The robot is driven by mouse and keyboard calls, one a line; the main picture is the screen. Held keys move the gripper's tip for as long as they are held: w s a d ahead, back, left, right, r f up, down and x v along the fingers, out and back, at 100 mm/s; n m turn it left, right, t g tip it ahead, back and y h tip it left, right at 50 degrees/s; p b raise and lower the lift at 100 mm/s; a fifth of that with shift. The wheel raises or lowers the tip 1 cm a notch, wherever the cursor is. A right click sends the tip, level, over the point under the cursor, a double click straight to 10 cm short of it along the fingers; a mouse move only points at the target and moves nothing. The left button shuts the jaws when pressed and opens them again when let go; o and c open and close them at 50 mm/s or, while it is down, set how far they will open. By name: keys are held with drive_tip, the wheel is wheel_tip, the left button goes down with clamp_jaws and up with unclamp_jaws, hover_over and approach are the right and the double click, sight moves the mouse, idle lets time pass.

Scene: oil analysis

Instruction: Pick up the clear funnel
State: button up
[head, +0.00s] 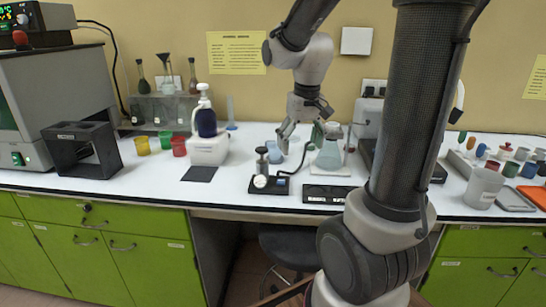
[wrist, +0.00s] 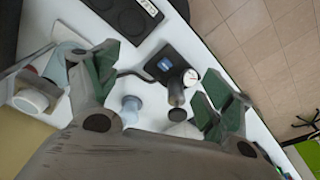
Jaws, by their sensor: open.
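My gripper (head: 301,138) is open and points down above the white bench; its two fingers spread wide in the wrist view (wrist: 160,78). A small clear bluish piece (wrist: 130,108) stands on the bench between the fingers, apart from both; it also shows in the head view (head: 275,155). It may be the clear funnel, but its shape is too small to be sure. A funnel-shaped top (head: 166,64) also shows on a vessel in the rack at the back left. Nothing is held in my gripper.
A black device with a round gauge (head: 262,182) stands close in front of the bluish piece. A conical flask (head: 328,155) is just right of my gripper. A black flat plate (head: 328,194) lies at the front edge.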

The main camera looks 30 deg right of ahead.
drive_tip(key=w+d+f, duration=0.2)
drive_tip(key=w+f, duration=0.1)
drive_tip(key=w, duration=0.4)
drive_tip(key=w+d+f, duration=0.2)
drive_tip(key=w+f, duration=0.1)
drive_tip(key=w, duration=0.3)
drive_tip(key=m+t, duration=0.1)
drive_tip(key=t, duration=0.2)
approach(275, 147)
drive_tip(key=shift+s+a+f+h, duration=0.4)
drive_tip(key=shift+s+a+f, duration=0.15)
drive_tip(key=shift+f, duration=0.2)
drive_tip(key=x, duration=0.7)
drive_tip(key=shift+a, duration=0.25)
drive_tip(key=c, duration=1.1)
